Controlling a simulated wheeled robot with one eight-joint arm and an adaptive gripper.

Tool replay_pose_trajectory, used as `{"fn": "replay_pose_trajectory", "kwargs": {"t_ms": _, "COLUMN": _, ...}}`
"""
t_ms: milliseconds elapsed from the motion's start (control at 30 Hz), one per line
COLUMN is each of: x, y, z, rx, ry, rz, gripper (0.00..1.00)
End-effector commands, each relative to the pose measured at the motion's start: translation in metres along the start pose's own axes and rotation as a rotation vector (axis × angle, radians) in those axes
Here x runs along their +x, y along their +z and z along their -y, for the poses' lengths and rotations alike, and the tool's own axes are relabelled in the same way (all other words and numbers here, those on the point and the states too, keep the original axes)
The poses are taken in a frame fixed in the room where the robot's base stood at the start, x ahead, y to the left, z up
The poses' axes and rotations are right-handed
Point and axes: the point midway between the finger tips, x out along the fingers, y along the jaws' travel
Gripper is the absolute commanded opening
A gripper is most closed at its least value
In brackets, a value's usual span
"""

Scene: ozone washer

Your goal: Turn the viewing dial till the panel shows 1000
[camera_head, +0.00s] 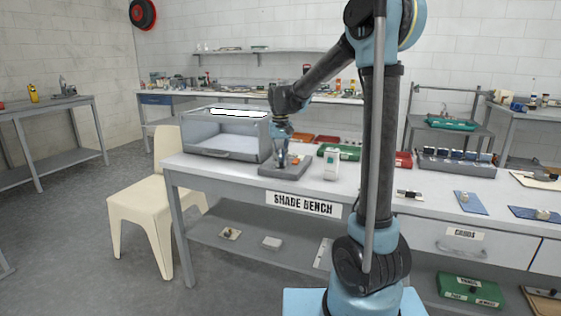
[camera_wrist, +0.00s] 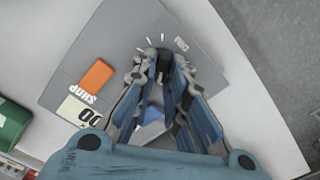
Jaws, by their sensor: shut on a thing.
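My gripper (camera_wrist: 160,68) is shut on a dark dial (camera_wrist: 163,57) on a flat grey unit (camera_wrist: 120,42). Short white tick marks and a small white label show around the dial. A pale panel (camera_wrist: 78,111) on the unit shows "00" in dark digits; the frame of my gripper may cover the rest, so I cannot read the full number. In the head view my gripper (camera_head: 281,160) points down onto the grey unit (camera_head: 283,171) on the bench. The dial's pointer is hidden between the fingers.
Green trays (camera_head: 345,152) lie behind.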

Motion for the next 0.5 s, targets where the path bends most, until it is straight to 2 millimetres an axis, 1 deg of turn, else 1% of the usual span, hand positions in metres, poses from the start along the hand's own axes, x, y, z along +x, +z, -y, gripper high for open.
{"fn": "replay_pose_trajectory", "kwargs": {"t_ms": 200, "x": -0.0007, "y": -0.0020, "z": -0.0019, "rx": 0.185, "ry": 0.000, "rz": -0.004, "gripper": 0.00}}
{"fn": "replay_pose_trajectory", "kwargs": {"t_ms": 500, "x": -0.0007, "y": -0.0017, "z": -0.0036, "rx": 0.368, "ry": 0.000, "rz": -0.004, "gripper": 0.00}}
